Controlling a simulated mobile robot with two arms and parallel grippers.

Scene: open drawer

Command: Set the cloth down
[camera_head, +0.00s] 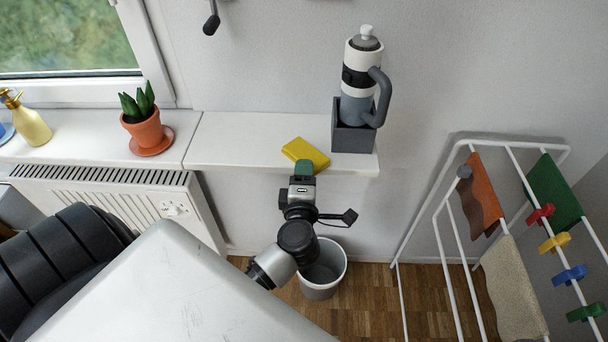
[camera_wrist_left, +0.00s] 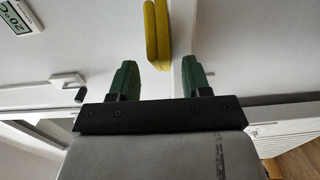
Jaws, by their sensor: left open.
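A yellow folded cloth (camera_head: 306,153) lies on the white windowsill (camera_head: 235,143), near its front edge. It also shows in the left wrist view (camera_wrist_left: 157,35), just beyond and between my fingertips. My left gripper (camera_head: 303,168) is just in front of the cloth at the sill's edge. In the wrist view its two green fingers (camera_wrist_left: 159,78) stand apart with nothing between them, so it is open and apart from the cloth. My right gripper is not in view.
A grey holder (camera_head: 352,138) with a bottle (camera_head: 359,77) stands right of the cloth. A potted plant (camera_head: 143,128) stands left. A bin (camera_head: 323,279) is below. A drying rack (camera_head: 440,245) with cloths and clips stands right. The sill between plant and cloth is clear.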

